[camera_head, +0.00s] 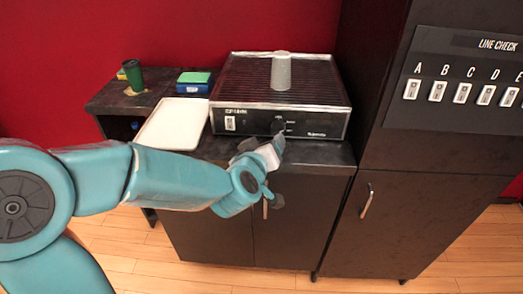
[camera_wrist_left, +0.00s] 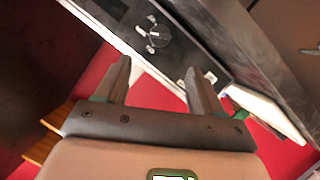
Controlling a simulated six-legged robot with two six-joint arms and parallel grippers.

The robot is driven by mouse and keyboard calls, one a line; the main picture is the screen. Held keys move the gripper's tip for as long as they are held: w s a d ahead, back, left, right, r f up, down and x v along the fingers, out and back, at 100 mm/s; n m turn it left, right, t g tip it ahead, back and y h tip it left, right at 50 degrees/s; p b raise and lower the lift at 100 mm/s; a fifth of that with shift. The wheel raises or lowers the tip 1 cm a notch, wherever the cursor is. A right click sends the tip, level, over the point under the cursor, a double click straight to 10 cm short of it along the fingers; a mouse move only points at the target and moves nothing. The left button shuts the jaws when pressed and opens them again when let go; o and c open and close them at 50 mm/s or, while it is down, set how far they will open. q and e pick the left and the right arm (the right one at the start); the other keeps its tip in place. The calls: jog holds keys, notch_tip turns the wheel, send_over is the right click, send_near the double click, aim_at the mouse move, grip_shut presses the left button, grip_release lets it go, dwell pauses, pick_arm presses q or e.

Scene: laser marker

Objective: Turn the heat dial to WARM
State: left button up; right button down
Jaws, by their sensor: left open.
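The heat dial (camera_wrist_left: 158,37) is a round dark knob with small pale labels around it, too small to read. It is on the front panel of a black machine (camera_head: 245,122). My left gripper (camera_head: 277,143) is in front of the panel, just below the dial. In the left wrist view its two fingers (camera_wrist_left: 157,70) are spread and empty, with the dial ahead beyond the fingertips. They appear apart from the dial. I cannot tell the dial's setting. My right gripper is not in view.
A grey cup (camera_head: 281,72) stands upside down on the machine's ribbed top. A rocker switch (camera_head: 230,124) is at the panel's left. A white tray (camera_head: 170,128), blue-green box (camera_head: 193,82) and green cup (camera_head: 133,75) are to the left. A tall switch cabinet (camera_head: 460,80) stands at right.

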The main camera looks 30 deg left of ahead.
pick_arm(q)
jog(key=v, duration=0.3)
jog(key=shift+s+d+r, duration=0.1)
jog(key=shift+s, duration=0.2)
jog(key=s+d+f+m+g+h+p, duration=0.1)
jog(key=f+g, duration=0.1)
jog(key=f, duration=0.6)
jog(key=s+d+f+m+g+h, duration=0.1)
jog(key=d+f+m+g, duration=0.1)
jog(key=f, duration=0.7)
jog(key=s+d+f+m+g+h+p, duration=0.1)
jog(key=f+g, duration=0.1)
jog(key=f, duration=0.6)
jog(key=s+d+f+m+g+h, duration=0.2)
jog(key=s+d+f, duration=0.3)
jog(key=s, duration=0.3)
jog(key=s+d+f+m+g+h, duration=0.1)
jog(key=s+d+f+g+h, duration=0.2)
jog(key=s+d+f+g, duration=0.2)
jog(key=s+d+f, duration=0.1)
jog(key=s+f, duration=0.1)
jog(key=s, duration=0.1)
jog(key=shift+d+m, duration=0.25)
jog(key=shift+m, duration=0.15)
jog(key=shift+f, duration=0.2)
